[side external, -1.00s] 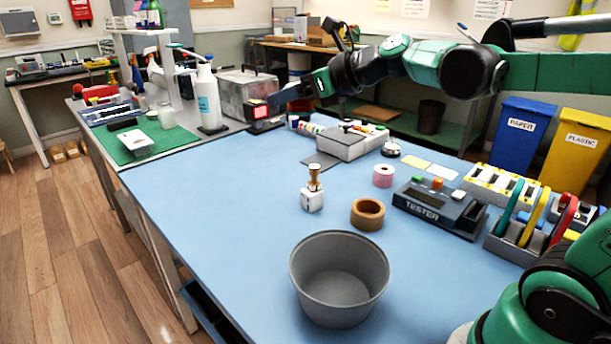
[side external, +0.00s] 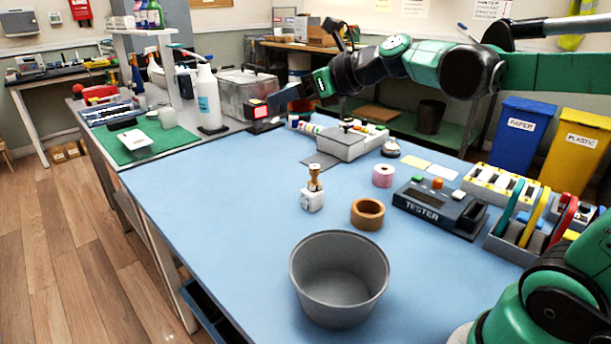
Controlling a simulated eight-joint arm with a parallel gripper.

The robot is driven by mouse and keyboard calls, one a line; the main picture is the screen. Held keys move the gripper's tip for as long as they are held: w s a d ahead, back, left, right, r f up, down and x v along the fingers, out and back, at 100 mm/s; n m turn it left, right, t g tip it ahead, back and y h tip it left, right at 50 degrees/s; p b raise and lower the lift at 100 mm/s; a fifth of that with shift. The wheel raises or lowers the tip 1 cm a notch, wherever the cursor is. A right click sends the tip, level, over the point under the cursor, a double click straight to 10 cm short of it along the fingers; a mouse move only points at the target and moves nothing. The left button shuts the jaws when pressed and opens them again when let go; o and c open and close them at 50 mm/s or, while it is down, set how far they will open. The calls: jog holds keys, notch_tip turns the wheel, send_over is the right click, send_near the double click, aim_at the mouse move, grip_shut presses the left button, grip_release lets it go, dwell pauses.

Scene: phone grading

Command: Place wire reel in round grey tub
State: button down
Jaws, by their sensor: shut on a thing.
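The round grey tub (side external: 339,312) stands upright and empty near the front of the blue table. My gripper (side external: 263,113) is at the far left end of my outstretched arm, by the table's back left edge and well away from the tub. It is shut on a small red thing (side external: 260,111) with dark parts around it. The thing is too small and too covered to tell surely whether it is the wire reel.
A brown tape roll (side external: 367,214) and a stamp with a wooden handle (side external: 313,190) stand behind the tub. A tester (side external: 438,208) is at the right. A white spray bottle (side external: 208,98) and a grey metal box (side external: 243,92) are near my gripper. The table's left part is clear.

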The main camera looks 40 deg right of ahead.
jog(key=w+d+f, duration=0.2)
jog(key=w+d, duration=0.2)
jog(key=d, duration=0.6)
jog(key=m+h, duration=0.1)
send_over(345, 192)
jog(key=shift+t, duration=0.3)
notch_tip(345, 192, down, 21)
jog(key=shift+r, duration=0.2)
jog(key=shift+f, duration=2)
jog(key=shift+f, duration=0.1)
jog(key=shift+c, duration=0.7)
grip_release()
